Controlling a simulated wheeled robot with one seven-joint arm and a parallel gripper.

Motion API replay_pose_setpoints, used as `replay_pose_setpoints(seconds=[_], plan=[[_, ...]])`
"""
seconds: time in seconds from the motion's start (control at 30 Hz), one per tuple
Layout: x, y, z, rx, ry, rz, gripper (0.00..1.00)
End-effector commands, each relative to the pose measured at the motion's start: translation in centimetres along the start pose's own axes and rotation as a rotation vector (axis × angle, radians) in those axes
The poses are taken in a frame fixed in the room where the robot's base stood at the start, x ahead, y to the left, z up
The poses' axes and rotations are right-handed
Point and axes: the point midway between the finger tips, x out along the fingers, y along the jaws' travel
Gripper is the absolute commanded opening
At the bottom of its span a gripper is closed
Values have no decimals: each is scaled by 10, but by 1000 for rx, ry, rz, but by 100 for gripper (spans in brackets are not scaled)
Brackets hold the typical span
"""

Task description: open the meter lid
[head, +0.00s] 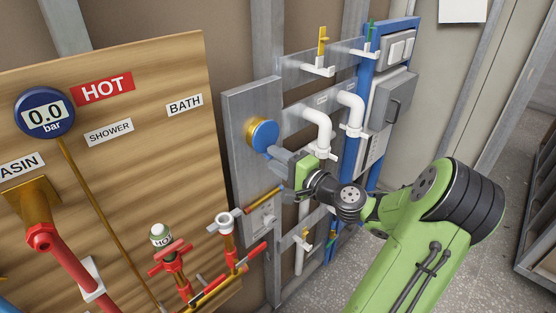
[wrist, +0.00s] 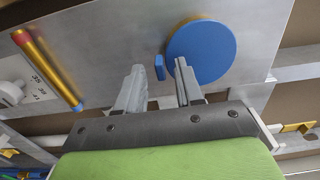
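The meter is a brass round body (head: 250,132) on a grey metal plate, with a blue round lid (head: 266,134) over its face. In the wrist view the lid is a large blue disc (wrist: 208,52), lying flat against the meter, with a small blue tab (wrist: 159,67) at its left edge. My gripper (head: 275,157) is just below and in front of the lid. In the wrist view my gripper (wrist: 160,76) has its fingers apart, with the tab between the fingertips in the picture. I cannot tell whether a finger touches the tab or lid.
A wooden board (head: 140,150) with a pressure gauge (head: 45,113) and red-handled valves stands at left. White pipes (head: 318,130) and a blue frame (head: 366,110) with grey boxes are at right. A red and yellow tube (wrist: 47,66) lies left of my fingers.

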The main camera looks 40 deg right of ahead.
Motion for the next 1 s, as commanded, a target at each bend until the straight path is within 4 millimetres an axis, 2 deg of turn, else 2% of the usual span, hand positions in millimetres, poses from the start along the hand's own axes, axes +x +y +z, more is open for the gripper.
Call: replay_pose_setpoints(seconds=[0.23,0.47,1.0], plan=[[1,0,0,0,0,0,35],[1,0,0,0,-1,1,0],[1,1,0,0,-1,2,0]])
